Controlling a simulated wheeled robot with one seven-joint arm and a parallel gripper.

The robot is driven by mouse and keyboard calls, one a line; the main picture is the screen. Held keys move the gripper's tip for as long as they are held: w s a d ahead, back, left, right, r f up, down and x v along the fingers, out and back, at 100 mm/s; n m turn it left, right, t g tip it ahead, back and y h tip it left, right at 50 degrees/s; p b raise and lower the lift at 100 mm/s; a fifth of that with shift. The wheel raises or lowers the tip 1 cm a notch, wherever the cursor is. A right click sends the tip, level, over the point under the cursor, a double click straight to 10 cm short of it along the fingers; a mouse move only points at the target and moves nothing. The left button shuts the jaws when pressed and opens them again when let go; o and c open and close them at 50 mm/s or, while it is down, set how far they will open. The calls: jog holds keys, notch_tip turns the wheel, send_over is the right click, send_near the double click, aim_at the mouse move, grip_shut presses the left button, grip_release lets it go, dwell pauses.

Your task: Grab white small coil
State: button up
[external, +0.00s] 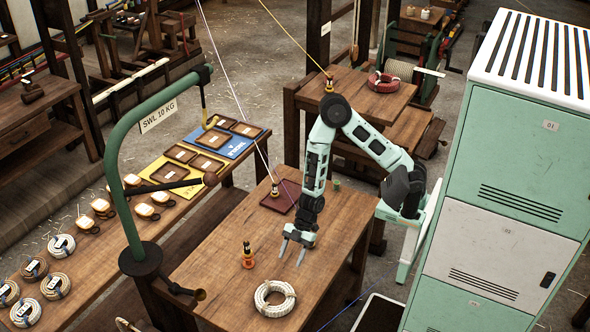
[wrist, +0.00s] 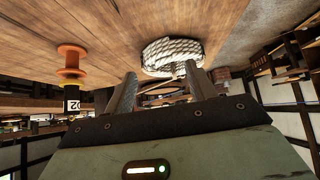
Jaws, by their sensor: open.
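The small white coil (external: 275,298) lies flat near the front end of the wooden table (external: 215,280). In the wrist view the white rope coil (wrist: 172,55) lies on the wood just beyond the fingertips. My gripper (external: 292,257) is open and empty, above the table and behind the coil in the external view. The wrist view shows its two fingers (wrist: 160,82) spread apart, with the coil ahead of them and not between them. The coil is in full view from outside; the right fingertip slightly overlaps it in the wrist view.
An orange and black spool (external: 248,257) stands left of my gripper; it also shows in the wrist view (wrist: 71,65). A dark red tray (external: 280,196) lies farther back. A green crane post (external: 128,200) stands at the table's left side. A red coil (external: 383,82) lies on the back table.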

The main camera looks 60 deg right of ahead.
aim_at(289, 298)
jog(key=s+a+f+n+g+y, duration=0.1)
jog(key=a+y, duration=0.1)
jog(key=s+a+f+n+g+y, duration=0.1)
jog(key=s+y, duration=0.1)
jog(key=shift+s+a+f+g, duration=0.2)
jog(key=shift+s+a+g, duration=0.1)
jog(key=shift+a, duration=0.1)
jog(key=shift+s+a+n+g+y, duration=0.3)
jog(key=shift+s+y, duration=0.1)
jog(key=shift+s, duration=0.15)
jog(key=shift+s+a+f, duration=0.1)
jog(key=shift+s+a, duration=0.05)
jog(key=shift+a, duration=0.2)
jog(key=p+x, duration=0.2)
jog(key=x, duration=0.4)
jog(key=shift+a+f, duration=0.2)
jog(key=shift+a, duration=0.15)
grip_shut()
